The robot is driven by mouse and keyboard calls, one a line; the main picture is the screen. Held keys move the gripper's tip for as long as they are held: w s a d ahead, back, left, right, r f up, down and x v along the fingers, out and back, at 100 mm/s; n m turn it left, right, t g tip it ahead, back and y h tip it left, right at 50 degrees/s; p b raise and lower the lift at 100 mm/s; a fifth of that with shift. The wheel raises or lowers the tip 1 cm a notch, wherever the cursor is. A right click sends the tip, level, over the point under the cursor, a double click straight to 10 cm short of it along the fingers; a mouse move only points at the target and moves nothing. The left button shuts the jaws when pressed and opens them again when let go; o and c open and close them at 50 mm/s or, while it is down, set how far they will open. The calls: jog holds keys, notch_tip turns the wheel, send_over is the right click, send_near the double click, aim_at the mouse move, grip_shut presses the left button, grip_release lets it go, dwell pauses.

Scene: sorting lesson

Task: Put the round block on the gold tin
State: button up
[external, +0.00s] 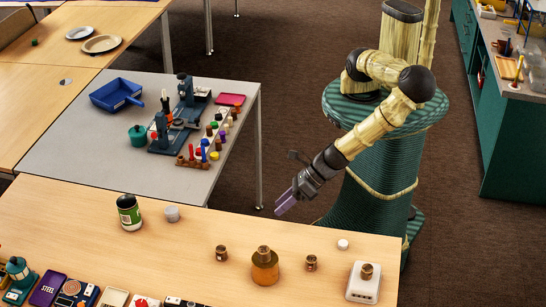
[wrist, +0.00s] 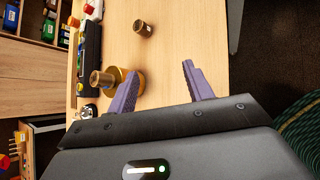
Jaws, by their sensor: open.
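My gripper (external: 285,204) is open and empty, in the air by the far edge of the wooden table. In the wrist view the two purple fingers of my gripper (wrist: 159,68) stand apart with bare tabletop between them. A gold-orange tin (external: 265,273) with a brownish knobbed top stands on this table; in the wrist view a gold round thing (wrist: 122,76) is partly hidden behind the left finger. Small brown round pieces stand left (external: 221,253) and right (external: 311,262) of the tin. I cannot tell which piece is the round block.
Another brown piece (external: 366,271) sits on a white scale-like box (external: 362,288). A white disc (external: 342,244), a green jar (external: 129,212) and a clear cup (external: 172,213) stand on the table. Several items line its near edge. A grey table (external: 75,140) behind holds a blue tray (external: 116,94).

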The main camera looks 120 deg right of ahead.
jog(key=s+d+r+m+g, duration=0.2)
jog(key=s+d+r+m, duration=0.2)
jog(key=m, duration=0.5)
jog(key=s+d+r+m+g+y, duration=0.1)
jog(key=s+d+r+m+g, duration=0.1)
jog(key=s+d+r+m, duration=0.3)
jog(key=s+d+r+m+g+y, duration=0.1)
jog(key=s+d+r+m+g, duration=0.2)
jog(key=d+r+m, duration=0.6)
jog(key=s+r+m, duration=0.1)
jog(key=m, duration=0.3)
jog(key=shift+s+r, duration=0.15)
jog(key=shift+s, duration=0.15)
